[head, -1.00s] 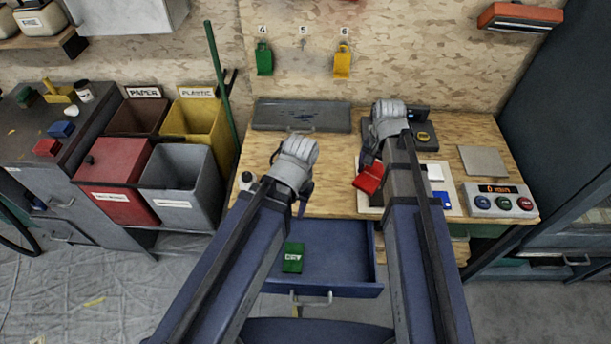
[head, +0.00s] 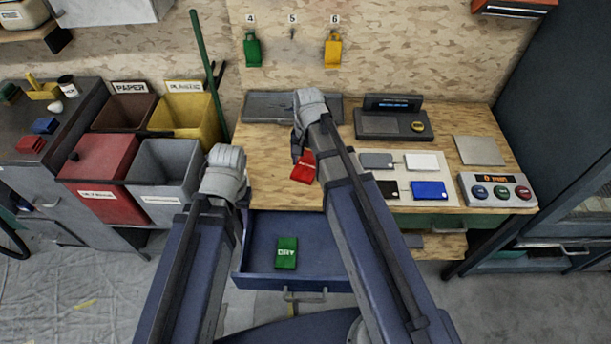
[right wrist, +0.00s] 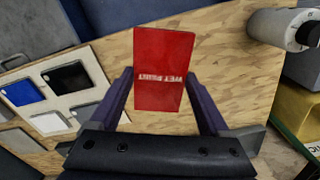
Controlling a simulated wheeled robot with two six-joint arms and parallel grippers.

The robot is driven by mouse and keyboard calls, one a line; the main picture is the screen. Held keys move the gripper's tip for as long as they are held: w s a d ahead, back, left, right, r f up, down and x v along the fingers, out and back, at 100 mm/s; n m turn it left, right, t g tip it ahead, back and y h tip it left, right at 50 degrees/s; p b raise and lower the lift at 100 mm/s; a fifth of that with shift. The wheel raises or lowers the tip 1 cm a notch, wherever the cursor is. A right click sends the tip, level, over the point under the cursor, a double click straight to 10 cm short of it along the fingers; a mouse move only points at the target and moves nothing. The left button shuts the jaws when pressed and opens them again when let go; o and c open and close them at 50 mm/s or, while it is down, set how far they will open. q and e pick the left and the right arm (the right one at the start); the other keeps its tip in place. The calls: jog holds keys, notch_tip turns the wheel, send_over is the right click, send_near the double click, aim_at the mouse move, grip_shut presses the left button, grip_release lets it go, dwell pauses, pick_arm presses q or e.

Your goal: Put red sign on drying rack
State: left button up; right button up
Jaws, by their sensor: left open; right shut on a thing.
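A dark flat panel (head: 275,106) lies at the back of the bench. I cannot tell which thing is the drying rack.
An open blue drawer (head: 262,264) below the bench holds a green sign (head: 286,253). A white board (head: 438,203) with several coloured tiles and a button box (head: 497,190) are on the right. Bins, including a grey one (head: 165,190), stand left. Green (head: 252,50) and yellow (head: 333,50) signs hang on the wall.

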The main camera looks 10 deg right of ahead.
jog(key=b, duration=0.3)
send_over(308, 191)
notch_tip(308, 191, down, 5)
pick_arm(q)
notch_tip(308, 191, down, 5)
jog(key=shift+r, duration=0.1)
pick_arm(e)
jog(key=shift+w+r+m, duration=0.1)
jog(key=shift+m, duration=0.2)
pick_arm(q)
notch_tip(308, 191, down, 7)
jog(key=b, duration=0.7)
pick_arm(e)
notch_tip(308, 191, down, 7)
jog(key=shift+r, duration=0.1)
pick_arm(q)
jog(key=shift+f+b, duration=0.45)
jog(key=shift+b, duration=0.1)
pick_arm(e)
jog(key=shift+f, duration=0.6)
jog(key=o, duration=1.3)
jog(key=shift+r, duration=0.1)
pick_arm(q)
notch_tip(308, 191, up, 8)
jog(key=p, duration=0.8)
pick_arm(e)
notch_tip(308, 191, up, 8)
jog(key=shift+f, duration=0.15)
